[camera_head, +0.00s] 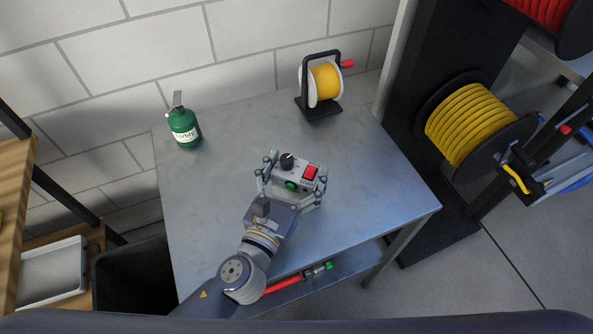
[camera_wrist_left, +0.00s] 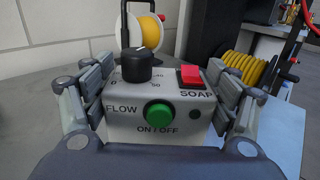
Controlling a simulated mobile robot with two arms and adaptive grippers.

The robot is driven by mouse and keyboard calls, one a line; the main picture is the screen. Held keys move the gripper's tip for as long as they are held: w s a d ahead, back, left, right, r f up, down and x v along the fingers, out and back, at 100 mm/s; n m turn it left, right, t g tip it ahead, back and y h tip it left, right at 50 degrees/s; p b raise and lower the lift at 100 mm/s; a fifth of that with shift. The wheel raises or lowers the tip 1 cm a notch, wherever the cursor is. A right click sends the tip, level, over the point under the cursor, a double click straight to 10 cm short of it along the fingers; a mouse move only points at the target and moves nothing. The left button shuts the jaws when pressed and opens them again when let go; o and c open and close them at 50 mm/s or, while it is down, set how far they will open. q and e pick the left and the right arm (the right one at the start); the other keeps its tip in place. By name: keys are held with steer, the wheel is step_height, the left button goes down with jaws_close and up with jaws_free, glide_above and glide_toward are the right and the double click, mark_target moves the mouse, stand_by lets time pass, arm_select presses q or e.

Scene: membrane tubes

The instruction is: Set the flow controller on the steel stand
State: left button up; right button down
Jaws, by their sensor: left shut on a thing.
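The flow controller (camera_head: 293,175) is a small light grey box with a black knob, a red switch and a green button. My left gripper (camera_head: 292,181) is shut on it, with a finger on each side, over the middle of the steel stand (camera_head: 220,220). In the left wrist view the flow controller (camera_wrist_left: 160,110) sits upright between the fingers of the left gripper (camera_wrist_left: 155,112), its labelled front facing the camera. I cannot tell whether its underside touches the stand's top. My right gripper is in neither view.
A green bottle (camera_head: 184,127) stands at the stand's back left corner. A small reel with yellow hose (camera_head: 324,83) stands at the back. A lower shelf (camera_head: 345,262) holds a red-handled tool (camera_head: 290,283). A large yellow hose reel (camera_head: 470,125) is to the right. The stand's top is clear around the gripper.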

arm_select(q)
steer(key=shift+r, duration=0.1)
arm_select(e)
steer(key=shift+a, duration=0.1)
arm_select(q)
steer(key=o, duration=1.3)
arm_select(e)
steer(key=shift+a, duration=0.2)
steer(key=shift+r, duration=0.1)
